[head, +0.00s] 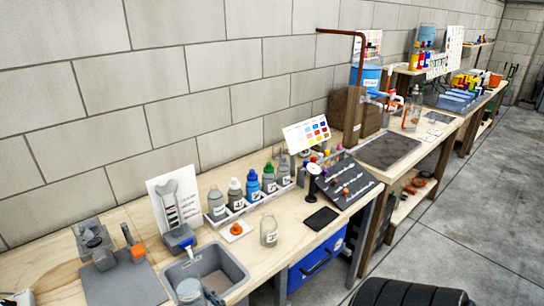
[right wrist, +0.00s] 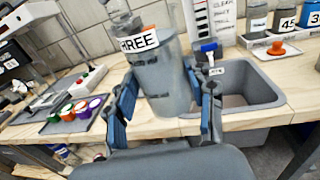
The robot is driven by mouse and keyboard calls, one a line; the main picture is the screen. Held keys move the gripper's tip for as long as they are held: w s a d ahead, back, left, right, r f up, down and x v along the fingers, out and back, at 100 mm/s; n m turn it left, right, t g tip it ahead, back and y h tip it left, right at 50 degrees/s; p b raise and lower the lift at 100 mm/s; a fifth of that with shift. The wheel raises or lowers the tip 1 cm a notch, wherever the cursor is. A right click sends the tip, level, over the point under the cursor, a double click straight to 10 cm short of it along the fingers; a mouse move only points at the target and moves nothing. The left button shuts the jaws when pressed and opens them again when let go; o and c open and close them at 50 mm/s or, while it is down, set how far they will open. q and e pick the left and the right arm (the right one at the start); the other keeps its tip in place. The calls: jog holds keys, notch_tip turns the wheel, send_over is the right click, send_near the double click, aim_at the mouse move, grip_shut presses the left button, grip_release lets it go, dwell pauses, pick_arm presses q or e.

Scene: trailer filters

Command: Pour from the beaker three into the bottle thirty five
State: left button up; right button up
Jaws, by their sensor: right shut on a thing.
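Beaker three (right wrist: 165,80), clear with a white "THREE" label, is between the blue-padded fingers of my right gripper (right wrist: 165,100), which is shut on it. It looks roughly upright, beside the grey sink; whether it holds liquid is unclear. In the head view the beaker (head: 188,291) shows at the bottom edge, over the sink's near side. A blue bottle (head: 253,186) stands in a rack behind; its label (right wrist: 315,18) is cut off after a "3" in the right wrist view, so I cannot confirm thirty five. My left gripper is out of view.
The sink (head: 237,270) is set in the wooden bench. Rack neighbours include a dark bottle marked 45 (right wrist: 287,18) and a green one (head: 269,179). A clear bottle (head: 268,231) and an orange-knobbed piece (head: 236,229) stand in front. A black slab (head: 321,219) lies right.

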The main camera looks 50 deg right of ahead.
jog(key=w+d+f+m+g+h+p, duration=0.1)
jog(key=w+d+f+h, duration=0.1)
jog(key=d, duration=0.6)
jog(key=w+d+f+m+g+h, duration=0.1)
jog(key=w+d+f+m+h, duration=0.1)
jog(key=w+d, duration=0.3)
jog(key=w+d+f+m+h+p, duration=0.1)
jog(key=w+d+f+m+h, duration=0.1)
jog(key=d, duration=0.9)
jog(key=shift+w+d+f+g+h+p, duration=0.2)
jog(key=shift+w+h, duration=0.25)
jog(key=shift+w+d+f+g+h+p, duration=0.15)
jog(key=shift+w+d+f+g+h, duration=0.05)
jog(key=shift+w+h, duration=0.25)
jog(key=shift+s, duration=0.1)
